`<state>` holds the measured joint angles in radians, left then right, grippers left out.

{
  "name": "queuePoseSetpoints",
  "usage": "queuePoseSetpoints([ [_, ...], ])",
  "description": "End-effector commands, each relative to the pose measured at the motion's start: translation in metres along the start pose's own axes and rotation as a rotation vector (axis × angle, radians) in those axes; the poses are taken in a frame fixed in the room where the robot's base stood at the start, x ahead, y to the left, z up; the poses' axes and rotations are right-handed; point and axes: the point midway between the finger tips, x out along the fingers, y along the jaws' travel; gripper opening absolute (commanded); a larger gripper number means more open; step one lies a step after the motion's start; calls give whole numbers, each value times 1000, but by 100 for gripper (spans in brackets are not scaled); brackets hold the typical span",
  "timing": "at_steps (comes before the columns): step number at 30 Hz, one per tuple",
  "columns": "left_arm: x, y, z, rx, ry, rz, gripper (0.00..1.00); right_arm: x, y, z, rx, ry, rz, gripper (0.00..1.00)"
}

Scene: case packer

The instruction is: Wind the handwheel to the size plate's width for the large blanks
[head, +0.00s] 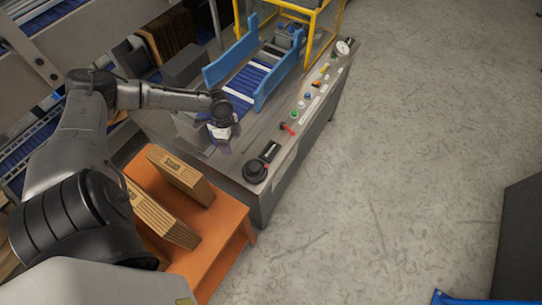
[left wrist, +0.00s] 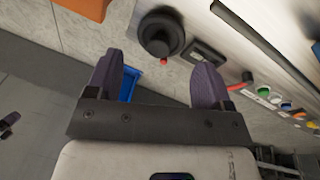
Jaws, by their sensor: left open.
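The black handwheel (head: 256,171) lies at the near end of the machine's grey control panel. It also shows at the top of the left wrist view (left wrist: 160,33), with a small red spot at its rim. A dark display or plate (head: 270,151) sits beside it; its reading is too small to tell. My left gripper (head: 222,134) is open and empty, above the machine to the upper left of the handwheel and apart from it. Its two dark fingers (left wrist: 156,65) are spread in the left wrist view. My right gripper is not seen.
An orange table (head: 222,247) stands in front of the machine with two brown cardboard stacks (head: 180,176). A red lever (head: 288,129) and coloured buttons line the panel. Blue guides (head: 229,60) and a yellow frame stand behind. The floor at right is mostly clear.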

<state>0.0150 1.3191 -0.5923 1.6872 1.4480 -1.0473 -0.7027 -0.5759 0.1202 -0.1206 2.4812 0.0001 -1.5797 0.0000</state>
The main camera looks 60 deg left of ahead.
Motion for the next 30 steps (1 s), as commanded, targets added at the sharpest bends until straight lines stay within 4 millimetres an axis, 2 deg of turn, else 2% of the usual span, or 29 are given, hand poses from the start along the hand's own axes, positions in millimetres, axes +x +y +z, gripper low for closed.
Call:
queuePoseSetpoints([
  [3,-2,-2,-21,107,164,10,74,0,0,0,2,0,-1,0],
  [6,-4,-4,-31,219,222,-24,74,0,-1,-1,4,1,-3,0],
  [14,0,-7,-35,381,233,-64,74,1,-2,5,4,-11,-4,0],
  [20,24,-7,-42,390,234,-64,74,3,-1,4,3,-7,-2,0],
  [30,85,-8,-57,389,233,-63,74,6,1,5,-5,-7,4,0],
])
